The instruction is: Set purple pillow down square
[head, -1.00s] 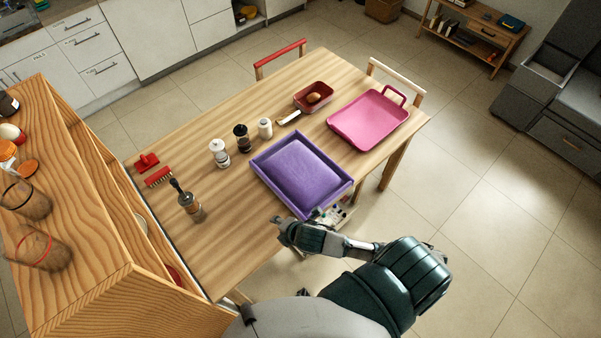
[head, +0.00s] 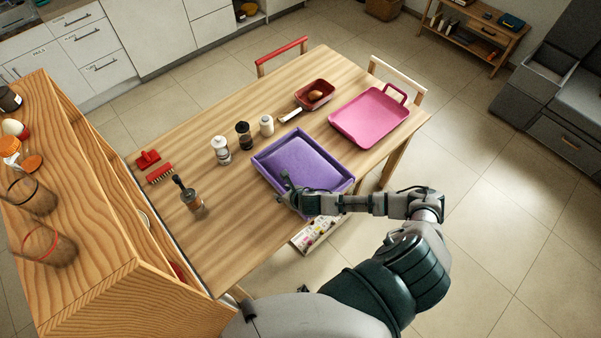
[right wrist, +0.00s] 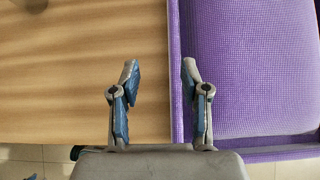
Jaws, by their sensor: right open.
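The purple pillow (head: 302,160) lies flat inside a purple tray (head: 262,162) on the wooden table, its edges roughly in line with the tray's walls. In the right wrist view the pillow (right wrist: 250,65) fills the right side, beside the tray's wall (right wrist: 175,70). My right gripper (head: 287,185) is at the tray's near left side, open and empty. In the right wrist view its fingers (right wrist: 160,75) point down the picture's length, one over bare table and one by the tray wall. The gripper and forearm hide part of the tray's near edge. My left gripper is not in view.
A pink tray (head: 368,118) and a small red dish (head: 314,94) stand behind the purple tray. A wooden shelf (head: 85,220) rises at the left. Bare table lies between.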

